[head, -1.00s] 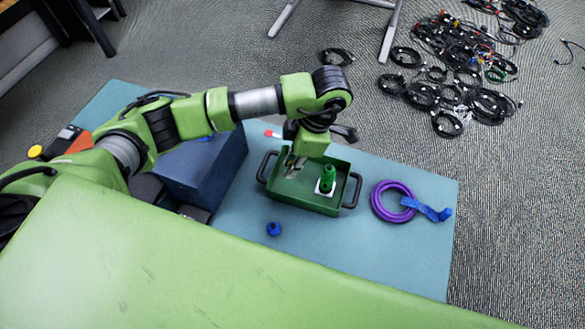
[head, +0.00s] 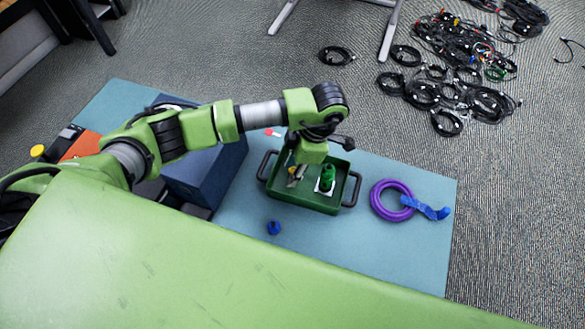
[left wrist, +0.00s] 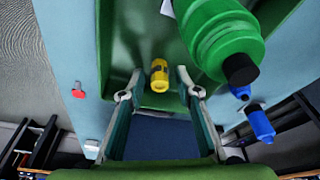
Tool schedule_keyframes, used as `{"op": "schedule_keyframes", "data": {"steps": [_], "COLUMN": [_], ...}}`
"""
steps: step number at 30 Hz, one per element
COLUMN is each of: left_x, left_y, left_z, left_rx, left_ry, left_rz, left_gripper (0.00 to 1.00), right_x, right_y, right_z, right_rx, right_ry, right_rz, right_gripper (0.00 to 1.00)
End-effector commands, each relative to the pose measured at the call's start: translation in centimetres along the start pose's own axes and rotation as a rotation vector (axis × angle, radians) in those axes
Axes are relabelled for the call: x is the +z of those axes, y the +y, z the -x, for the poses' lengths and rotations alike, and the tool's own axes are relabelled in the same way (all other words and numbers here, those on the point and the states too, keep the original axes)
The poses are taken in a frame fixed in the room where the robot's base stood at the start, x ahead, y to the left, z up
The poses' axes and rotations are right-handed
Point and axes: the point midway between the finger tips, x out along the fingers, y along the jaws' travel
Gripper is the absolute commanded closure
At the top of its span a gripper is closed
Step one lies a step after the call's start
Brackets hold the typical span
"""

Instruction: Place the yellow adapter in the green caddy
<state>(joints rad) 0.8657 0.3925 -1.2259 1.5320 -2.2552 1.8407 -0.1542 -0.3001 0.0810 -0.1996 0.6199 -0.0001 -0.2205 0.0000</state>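The green caddy (head: 331,208) stands on the blue table mat, with a dark handle at each end. My left gripper (head: 296,177) points down into its left half. The yellow adapter (left wrist: 159,75) shows in the left wrist view, apparently inside the caddy, just beyond and between my left fingertips (left wrist: 158,82). The fingers are spread, with no visible contact on the adapter. In the head view only a small yellow patch (head: 291,170) shows beside the fingers. A green bottle-like object (head: 327,178) stands in the caddy's right half on a white patch. My right gripper is out of view.
A dark blue bin (head: 207,170) stands left of the caddy. A purple ring (head: 378,200) with a blue strap (head: 430,210) lies to the right. A small blue piece (head: 274,228) lies in front. A red-tipped item (head: 271,133) lies behind. The mat's front right is clear.

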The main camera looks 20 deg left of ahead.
Motion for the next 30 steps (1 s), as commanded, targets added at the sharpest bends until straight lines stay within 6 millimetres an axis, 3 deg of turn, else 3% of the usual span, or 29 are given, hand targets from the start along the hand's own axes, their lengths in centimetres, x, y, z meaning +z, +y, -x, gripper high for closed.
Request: {"op": "schedule_keyframes", "data": {"steps": [8,11,21,30], "left_x": [-0.1,0.0,0.0,-0.1], "left_y": [0.1,0.2,0.1,0.0], "left_z": [0.7,2.1,9.7,12.2], "left_rx": [0.001,0.004,0.005,0.000], "left_ry": [-0.002,-0.003,-0.002,0.000], "left_rz": [0.000,0.000,0.000,0.000], "left_gripper": [0.69,0.69,0.69,0.69], "right_x": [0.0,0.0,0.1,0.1], "right_y": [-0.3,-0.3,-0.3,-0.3], "right_z": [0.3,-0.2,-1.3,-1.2], "right_rx": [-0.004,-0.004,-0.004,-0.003], "right_ry": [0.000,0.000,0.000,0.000], "right_rz": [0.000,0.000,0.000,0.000], "right_gripper": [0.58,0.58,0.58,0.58]}}
